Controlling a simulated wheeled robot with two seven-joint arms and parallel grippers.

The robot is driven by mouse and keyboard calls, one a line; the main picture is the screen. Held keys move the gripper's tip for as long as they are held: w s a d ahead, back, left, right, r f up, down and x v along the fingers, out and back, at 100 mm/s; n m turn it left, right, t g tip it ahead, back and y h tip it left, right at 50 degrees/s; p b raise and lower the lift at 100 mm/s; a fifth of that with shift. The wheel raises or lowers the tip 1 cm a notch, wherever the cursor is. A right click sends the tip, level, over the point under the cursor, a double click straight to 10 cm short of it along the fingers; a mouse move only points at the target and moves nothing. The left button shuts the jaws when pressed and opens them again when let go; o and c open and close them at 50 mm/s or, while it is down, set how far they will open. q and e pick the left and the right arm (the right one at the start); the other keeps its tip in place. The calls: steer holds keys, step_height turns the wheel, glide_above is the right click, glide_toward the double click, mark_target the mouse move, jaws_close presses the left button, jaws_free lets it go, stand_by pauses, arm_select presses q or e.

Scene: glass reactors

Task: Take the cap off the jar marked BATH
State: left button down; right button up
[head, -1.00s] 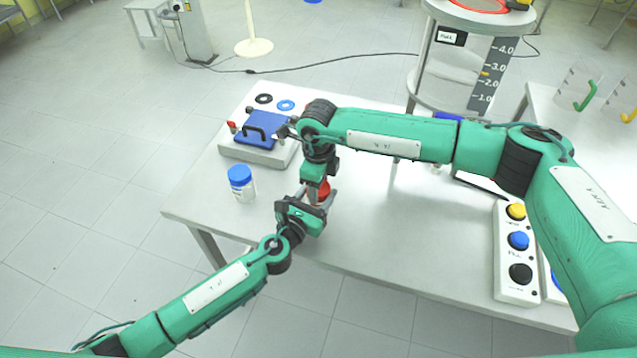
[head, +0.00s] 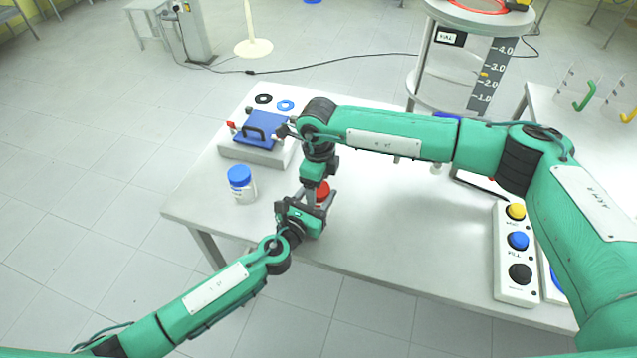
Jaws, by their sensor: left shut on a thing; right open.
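A jar with a red cap (head: 322,190) stands near the table's front edge in the head view. Its body is mostly hidden by my grippers, and no label on it can be read. My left gripper (head: 306,206) comes in low from the left and is shut on the red-capped jar. My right gripper (head: 319,188) points down from above at the red cap, with its fingers open around or beside it; which, I cannot tell. A second jar with a blue cap (head: 240,176) stands upright to the left, apart from both grippers; its label is too small to read.
Behind the jars is a grey box with a blue handled lid (head: 262,131), and a black ring (head: 263,99) and blue ring (head: 286,105) lie beyond it. A button panel (head: 517,270) is at the right. The table's (head: 390,230) front middle is clear.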

step_height(320, 180, up, 4)
steer(key=shift+c, duration=0.4)
step_height(320, 180, up, 3)
steer(key=m, duration=0.3)
steer(key=shift+r+m, duration=0.15)
steer(key=shift+m, duration=0.15)
steer(key=shift+f, duration=3.9)
steer(key=shift+c, duration=0.2)
steer(key=c, duration=0.9)
steer(key=n, duration=0.3)
steer(key=shift+n, duration=0.3)
steer(key=shift+c, duration=0.2)
steer(key=o, duration=1.1)
steer(key=shift+c, duration=0.2)
